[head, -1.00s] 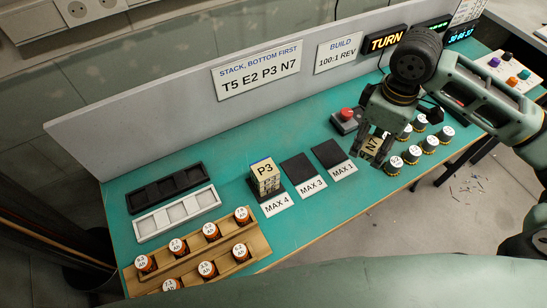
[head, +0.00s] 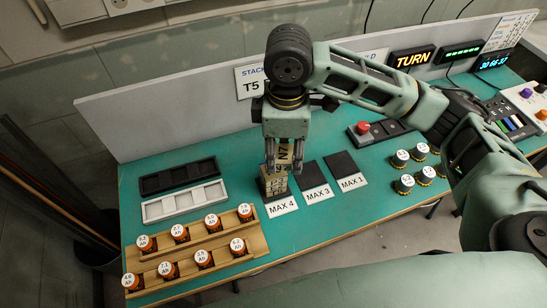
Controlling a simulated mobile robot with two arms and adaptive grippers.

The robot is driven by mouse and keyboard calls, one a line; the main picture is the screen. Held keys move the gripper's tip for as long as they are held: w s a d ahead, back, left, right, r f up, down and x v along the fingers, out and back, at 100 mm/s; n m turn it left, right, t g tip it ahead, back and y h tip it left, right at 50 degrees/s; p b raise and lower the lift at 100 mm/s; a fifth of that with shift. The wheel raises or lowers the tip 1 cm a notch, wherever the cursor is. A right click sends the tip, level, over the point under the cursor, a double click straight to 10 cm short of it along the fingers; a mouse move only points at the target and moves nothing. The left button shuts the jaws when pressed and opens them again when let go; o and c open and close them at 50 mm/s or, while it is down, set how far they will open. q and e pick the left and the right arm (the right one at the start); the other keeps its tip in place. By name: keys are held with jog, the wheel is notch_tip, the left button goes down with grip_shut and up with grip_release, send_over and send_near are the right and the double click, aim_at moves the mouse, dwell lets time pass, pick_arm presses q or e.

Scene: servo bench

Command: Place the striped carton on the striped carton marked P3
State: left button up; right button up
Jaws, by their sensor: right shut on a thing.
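My right gripper (head: 284,160) is shut on the carton marked N7 (head: 285,153), which shows its label between the fingers. The gripper points down over the stack of cartons (head: 275,187) on the dark pad marked MAX 4. The carton marked P3, on top of that stack earlier, is now hidden behind the gripper and the held carton. I cannot tell whether the N7 carton touches the stack or hangs just above it. My left gripper is not in view.
Empty dark pads marked MAX 3 (head: 311,174) and MAX 1 (head: 341,163) lie right of the stack. A black tray (head: 178,176) and a white tray (head: 184,201) lie to its left. A wooden rack (head: 215,245) holds orange batteries in front. A red button (head: 363,127) stands farther right.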

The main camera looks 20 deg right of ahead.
jog(key=shift+w+a+f, duration=0.4)
jog(key=shift+w+a, duration=0.05)
jog(key=shift+w, duration=0.1)
jog(key=shift+w+a+f, duration=0.15)
jog(key=shift+w+f, duration=0.05)
jog(key=shift+w, duration=0.1)
notch_tip(320, 180, down, 4)
jog(key=shift+r+p, duration=0.1)
jog(key=shift+p, duration=0.45)
jog(key=shift+w+f, duration=0.1)
jog(key=shift+f, duration=0.25)
jog(key=o, duration=0.8)
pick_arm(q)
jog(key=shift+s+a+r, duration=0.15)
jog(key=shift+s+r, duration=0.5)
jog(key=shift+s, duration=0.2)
pick_arm(e)
jog(key=o, duration=0.3)
jog(key=shift+o, duration=0.2)
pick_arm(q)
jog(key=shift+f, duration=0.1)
